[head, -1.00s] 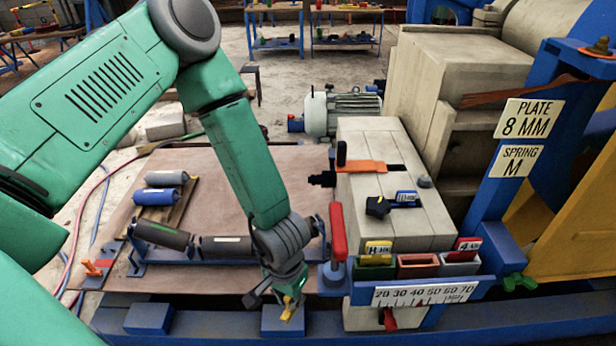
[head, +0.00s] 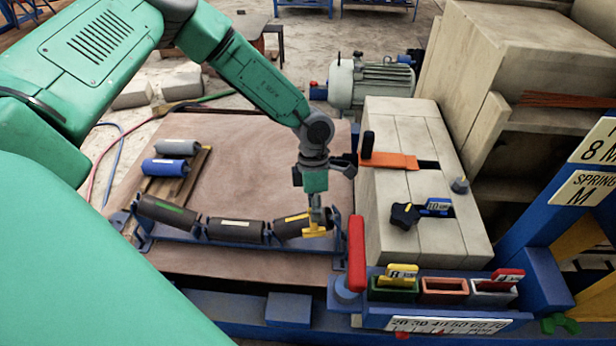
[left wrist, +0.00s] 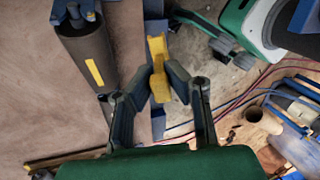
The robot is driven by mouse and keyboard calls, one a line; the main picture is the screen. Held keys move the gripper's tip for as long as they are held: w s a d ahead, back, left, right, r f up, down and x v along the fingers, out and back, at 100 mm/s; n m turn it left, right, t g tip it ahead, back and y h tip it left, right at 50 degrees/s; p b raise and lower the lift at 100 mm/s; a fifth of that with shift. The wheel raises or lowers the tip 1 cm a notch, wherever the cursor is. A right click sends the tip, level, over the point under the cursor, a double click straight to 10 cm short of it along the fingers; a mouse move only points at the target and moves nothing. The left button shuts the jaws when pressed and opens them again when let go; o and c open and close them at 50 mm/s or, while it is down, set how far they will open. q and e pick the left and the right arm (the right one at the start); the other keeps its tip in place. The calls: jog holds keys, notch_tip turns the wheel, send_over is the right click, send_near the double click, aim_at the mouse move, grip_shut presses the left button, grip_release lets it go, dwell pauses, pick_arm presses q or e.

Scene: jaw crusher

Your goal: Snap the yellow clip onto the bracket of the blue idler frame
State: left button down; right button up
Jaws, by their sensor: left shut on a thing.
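The blue idler frame (head: 185,239) stands on the brown board and carries three dark rollers, marked green, white and yellow. Its right end lies close to the yellow-marked roller (head: 291,227). My left gripper (head: 315,221) points down over that right end and is shut on the yellow clip (head: 314,231). In the left wrist view the clip (left wrist: 158,68) sits between the fingertips, with blue frame metal (left wrist: 157,122) under it and the marked roller (left wrist: 85,55) to the left. Whether the clip touches the bracket cannot be told. My right gripper is not in view.
A red-handled lever (head: 356,250) stands just right of the frame. Coloured bins (head: 443,291) and a scale plate are at the lower right. A grey roller (head: 178,146) and a blue roller (head: 164,167) lie on a wooden rack. The board's middle is clear.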

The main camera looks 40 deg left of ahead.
pick_arm(q)
jog(key=w+a+r+n+t+h, duration=0.2)
jog(key=w+a+n+t, duration=0.3)
jog(key=n, duration=1)
jog(key=shift+w+a+r+n, duration=0.25)
jog(key=shift+w+a, duration=0.25)
jog(key=shift+a, duration=0.25)
jog(key=shift+a+f, duration=0.1)
jog(key=shift+t+h, duration=0.3)
jog(key=shift+b+x, duration=2.15)
jog(key=shift+x, duration=0.75)
jog(key=shift+p, duration=0.4)
jog(key=shift+b+x, duration=0.85)
jog(key=shift+x, duration=0.4)
jog(key=shift+s, duration=0.1)
